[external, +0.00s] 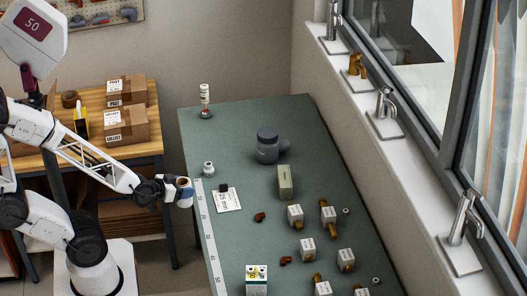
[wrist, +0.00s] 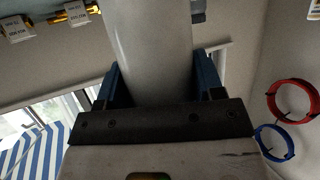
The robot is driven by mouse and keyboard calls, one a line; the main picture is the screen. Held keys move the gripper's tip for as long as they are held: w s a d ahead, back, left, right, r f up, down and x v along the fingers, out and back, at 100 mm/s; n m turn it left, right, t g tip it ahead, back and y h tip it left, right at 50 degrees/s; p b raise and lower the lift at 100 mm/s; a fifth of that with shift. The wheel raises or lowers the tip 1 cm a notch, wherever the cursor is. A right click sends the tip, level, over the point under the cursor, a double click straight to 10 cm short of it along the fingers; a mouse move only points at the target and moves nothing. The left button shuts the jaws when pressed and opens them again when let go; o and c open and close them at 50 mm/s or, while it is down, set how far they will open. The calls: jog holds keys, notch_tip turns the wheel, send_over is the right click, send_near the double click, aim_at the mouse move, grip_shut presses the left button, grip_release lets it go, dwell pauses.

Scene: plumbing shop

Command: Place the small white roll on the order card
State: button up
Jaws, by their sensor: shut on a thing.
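My gripper (external: 180,192) is just off the left edge of the table, with its fingers hard to make out there. In the wrist view its two blue fingers (wrist: 152,85) are shut on a wide, pale, smooth cylinder (wrist: 150,40), which runs out of the top of the picture. I cannot tell whether this is the small white roll. A small white round thing (external: 208,169) stands on the table right of and above my gripper. The white order card (external: 228,202) lies flat near the left edge, with a small black block (external: 223,187) at its upper edge.
The green table (external: 240,245) carries a dark grey pump-like thing (external: 268,146), an olive box (external: 285,182) and several tagged brass fittings (external: 295,215). A pale measuring strip (external: 207,235) runs along the left edge. A white bottle (external: 205,95) stands at the far left corner.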

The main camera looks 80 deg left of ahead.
jog(key=shift+w, duration=0.1)
send_over(226, 200)
jog(key=shift+s+f, duration=0.35)
jog(key=shift+f, duration=0.35)
dwell(0.6)
jog(key=shift+w+f, duration=0.2)
jog(key=shift+f, duration=0.7)
jog(key=shift+w+f, duration=0.2)
jog(key=shift+f, duration=0.7)
jog(key=shift+f, duration=0.15)
jog(key=o, duration=1)
jog(key=shift+r, duration=0.2)
